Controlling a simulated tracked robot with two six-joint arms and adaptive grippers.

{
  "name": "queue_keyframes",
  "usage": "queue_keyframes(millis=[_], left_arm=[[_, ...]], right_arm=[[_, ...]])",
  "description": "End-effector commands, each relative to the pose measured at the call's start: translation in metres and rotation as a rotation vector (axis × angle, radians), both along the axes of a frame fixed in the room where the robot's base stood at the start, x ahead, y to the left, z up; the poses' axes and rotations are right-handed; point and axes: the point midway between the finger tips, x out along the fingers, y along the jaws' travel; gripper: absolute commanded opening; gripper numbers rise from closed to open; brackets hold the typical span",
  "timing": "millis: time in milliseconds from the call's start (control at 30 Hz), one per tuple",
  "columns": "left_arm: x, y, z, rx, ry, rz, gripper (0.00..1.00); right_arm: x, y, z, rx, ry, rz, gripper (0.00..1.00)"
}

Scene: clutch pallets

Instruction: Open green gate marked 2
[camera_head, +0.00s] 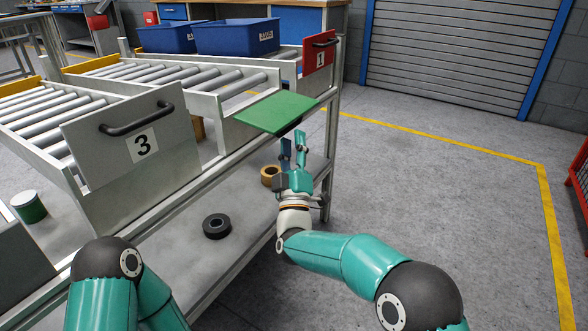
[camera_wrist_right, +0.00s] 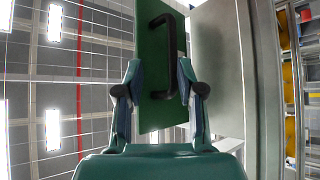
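The green gate (camera_head: 277,113) on the middle roller lane is swung out and lies almost flat, its handle side facing down. Its number is not visible. In the right wrist view the green panel (camera_wrist_right: 158,118) shows a black handle (camera_wrist_right: 171,20). My right gripper (camera_head: 293,140) is below the gate's outer edge, pointing up. In the wrist view its two fingers (camera_wrist_right: 160,72) are apart, with the handle appearing between them; I cannot tell whether they touch it. My left arm shows at the lower left, but its gripper is out of view.
Grey gate 3 (camera_head: 131,148) stands upright at left, and red gate 1 (camera_head: 319,55) stands upright behind. Blue bins (camera_head: 236,37) sit on the far lane. Black tape (camera_head: 216,226) and a tan roll (camera_head: 270,175) lie on the lower shelf.

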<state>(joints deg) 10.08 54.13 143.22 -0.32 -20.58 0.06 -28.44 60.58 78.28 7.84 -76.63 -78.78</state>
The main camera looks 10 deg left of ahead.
Motion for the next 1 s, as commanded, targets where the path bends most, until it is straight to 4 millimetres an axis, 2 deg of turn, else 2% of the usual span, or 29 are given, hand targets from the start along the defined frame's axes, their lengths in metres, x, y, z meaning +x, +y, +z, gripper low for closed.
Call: queue_keyframes(millis=[100, 333, 733, 767, 867, 967, 1000], left_arm=[[0.000, 0.000, 0.000, 0.000, 0.000, 0.000, 0.40], [0.000, 0.000, 0.000, 0.000, 0.000, 0.000, 0.40], [0.000, 0.000, -0.001, 0.000, 0.000, 0.000, 0.40], [0.000, 0.000, -0.001, 0.000, 0.000, 0.000, 0.40], [0.000, 0.000, -0.001, 0.000, 0.000, 0.000, 0.40], [0.000, 0.000, -0.001, 0.000, 0.000, 0.000, 0.40], [0.000, 0.000, -0.001, 0.000, 0.000, 0.000, 0.40]], right_arm=[[-0.018, -0.003, -0.013, -0.001, 0.004, 0.001, 0.37], [-0.043, -0.007, -0.030, 0.000, 0.003, 0.000, 0.37], [-0.050, -0.009, -0.035, 0.001, 0.001, -0.001, 0.37], [-0.050, -0.009, -0.035, 0.001, 0.001, -0.001, 0.36], [-0.049, -0.010, -0.037, 0.001, 0.010, 0.001, 0.19], [-0.045, -0.015, -0.051, 0.006, 0.055, 0.016, 0.02], [-0.043, -0.019, -0.061, 0.009, 0.087, 0.029, 0.00]])
